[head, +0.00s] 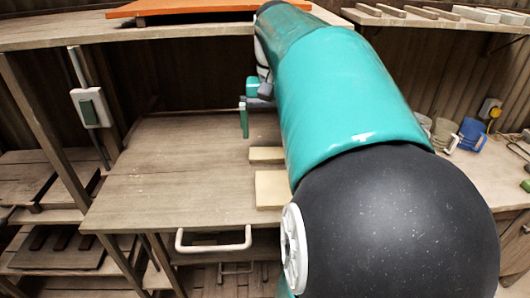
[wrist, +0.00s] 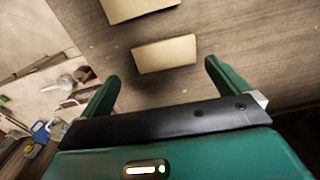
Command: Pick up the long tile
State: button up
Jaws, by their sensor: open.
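Two pale tan tiles lie flat on the wooden bench. In the head view, the nearer tile (head: 271,188) and the farther tile (head: 266,154) show only in part, as my arm covers their right ends. In the wrist view, one whole tile (wrist: 164,54) sits ahead of and between my fingertips. The other tile (wrist: 136,8) is cut off by the top edge. I cannot tell for sure which is the long one. My gripper (wrist: 160,74) is open and empty, apart from the tiles. In the head view, my gripper (head: 245,118) hangs above the bench, beyond the tiles.
The bench (head: 160,175) is clear left of the tiles. A white handle (head: 213,240) is at its front. A shelf (head: 150,35) crosses above at the back. Several mugs, one blue (head: 471,135), stand at the right. A switch box (head: 91,107) is on the left.

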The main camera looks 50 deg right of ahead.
aim_at(270, 152)
jog(key=shift+w+a+f, duration=0.1)
jog(key=shift+w+f, duration=0.1)
jog(key=shift+f, duration=0.25)
notch_tip(270, 152, down, 4)
jog(key=shift+a+r, duration=0.1)
jog(key=shift+r, duration=0.1)
jog(key=shift+w+f, duration=0.1)
jog(key=shift+f, duration=0.35)
jog(key=shift+c, duration=0.2)
jog(key=c, duration=0.8)
jog(key=shift+r, duration=0.15)
